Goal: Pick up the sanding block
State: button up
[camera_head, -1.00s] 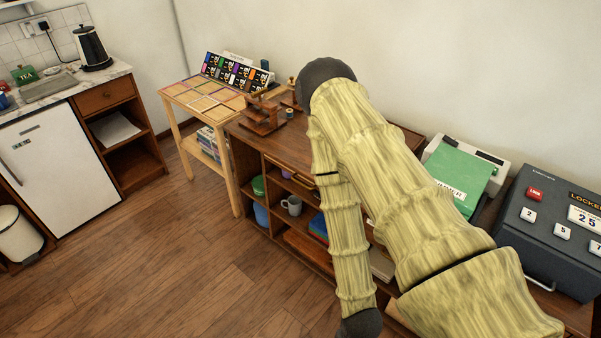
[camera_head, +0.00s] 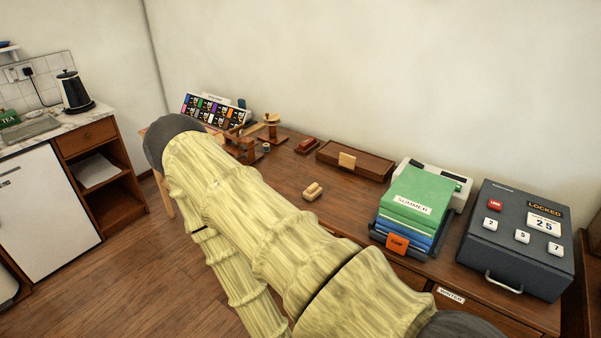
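A small pale wooden block (camera_head: 313,191) lies on the brown wooden desk top (camera_head: 285,178), just beyond my arm. It looks like the sanding block, though it is too small to be sure. A small dark red block-like thing (camera_head: 307,146) lies farther back, left of a wooden tray. My arm, in a yellow ribbed sleeve, crosses the lower middle of the view. My gripper is not in view. Nothing covers the pale block.
A wooden tray (camera_head: 355,162) stands by the wall. Green and blue folders (camera_head: 412,205) and a dark grey lockbox (camera_head: 518,240) fill the right side. A wooden stand (camera_head: 245,143) and a colour chart rack (camera_head: 215,108) are at the left. The desk around the pale block is clear.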

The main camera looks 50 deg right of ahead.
aim_at(314, 190)
jog(key=z, duration=0.15)
jog(key=i, duration=1.5)
jog(key=z, duration=1.2)
jog(key=i, duration=0.85)
jog(key=z, duration=1.3)
jog(key=i, duration=0.25)
jog(key=z, duration=0.1)
